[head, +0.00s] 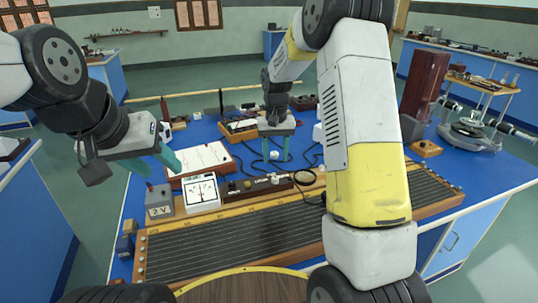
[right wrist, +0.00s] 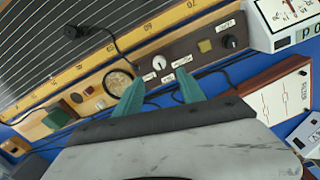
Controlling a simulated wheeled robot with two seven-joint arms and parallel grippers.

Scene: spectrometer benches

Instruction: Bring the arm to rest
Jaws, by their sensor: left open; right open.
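My right gripper (head: 276,150) is open and empty, its teal fingers pointing down over the blue bench (head: 120,265), behind the brown control panel (head: 262,184). In the right wrist view the fingers of my right gripper (right wrist: 160,92) are spread, with the dark control panel (right wrist: 170,62) beyond them and nothing between them. My left gripper (head: 163,158) is open and empty, held at the left above the bench, close to the white-topped board (head: 200,160). My right arm crosses the front of the head view and hides part of the bench.
A long wire board (head: 235,232) lies along the bench's front. A "2 V" box (head: 159,203) and a white meter (head: 202,194) stand behind its left end. Black cables lie around my right gripper. A spectrometer (head: 470,135) stands at the right. Floor shows left of the bench.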

